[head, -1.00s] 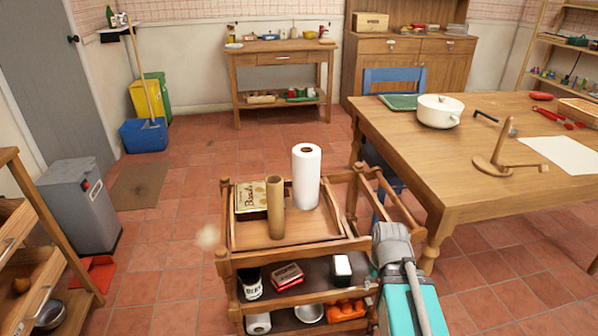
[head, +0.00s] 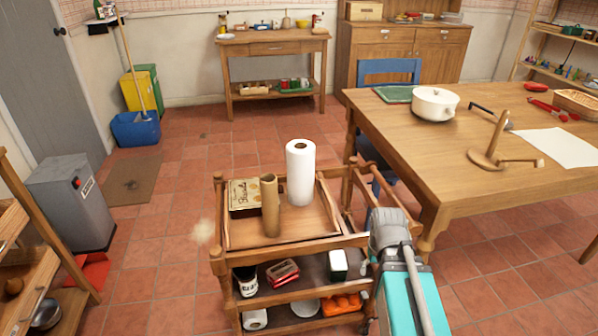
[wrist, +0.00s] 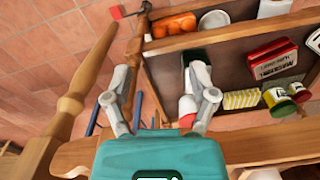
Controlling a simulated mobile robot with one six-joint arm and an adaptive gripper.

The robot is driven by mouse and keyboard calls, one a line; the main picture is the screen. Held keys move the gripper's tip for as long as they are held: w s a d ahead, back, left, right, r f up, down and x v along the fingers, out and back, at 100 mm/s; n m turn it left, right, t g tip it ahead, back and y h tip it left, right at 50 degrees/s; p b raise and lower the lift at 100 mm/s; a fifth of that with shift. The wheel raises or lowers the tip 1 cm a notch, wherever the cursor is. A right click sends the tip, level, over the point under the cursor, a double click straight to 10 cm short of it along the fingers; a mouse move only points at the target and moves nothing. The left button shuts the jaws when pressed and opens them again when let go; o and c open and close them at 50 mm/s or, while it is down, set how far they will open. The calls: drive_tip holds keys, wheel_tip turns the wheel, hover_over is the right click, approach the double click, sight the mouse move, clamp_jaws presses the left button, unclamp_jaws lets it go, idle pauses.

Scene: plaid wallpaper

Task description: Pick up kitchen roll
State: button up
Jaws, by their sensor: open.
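The white kitchen roll (head: 300,172) stands upright on the top tray of a wooden trolley (head: 290,240) in the head view. A bare brown cardboard tube (head: 270,206) stands in front of it to the left. My arm reaches in at the lower right of the head view, beside the trolley's right side. In the wrist view my gripper (wrist: 162,105) is open, its two fingers apart with nothing held between them. It is near the trolley's wooden rails and lower shelf. The kitchen roll does not show clearly in the wrist view.
A printed box (head: 243,197) lies behind the tube on the tray. The lower shelves hold cans, a red tin (wrist: 272,60) and orange items (wrist: 175,25). A wooden table (head: 450,150) with a white pot (head: 434,104) stands right of the trolley.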

drive_tip(key=w+a+r+n+p, duration=0.5)
drive_tip(key=w+r+p, duration=0.1)
drive_tip(key=r+p, duration=0.35)
drive_tip(key=w+a+r+n+p, duration=0.4)
drive_tip(key=w+r+n+p, duration=0.15)
drive_tip(key=r+p, duration=0.4)
wheel_tip(320, 180, up, 17)
drive_tip(key=n+p, duration=0.9)
drive_tip(key=p, duration=0.7)
hover_over(302, 151)
drive_tip(key=shift+s+d+f, duration=0.1)
drive_tip(key=shift+s, duration=0.3)
drive_tip(key=shift+f, duration=0.15)
wheel_tip(302, 151, down, 8)
drive_tip(key=b, duration=0.8)
drive_tip(key=shift+f+b, duration=0.2)
drive_tip(key=shift+b, duration=0.2)
drive_tip(key=f+b, duration=0.3)
drive_tip(key=shift+w+f, duration=0.2)
drive_tip(key=shift+w, duration=0.1)
drive_tip(key=shift+f+b, duration=0.9)
drive_tip(key=shift+b, duration=0.2)
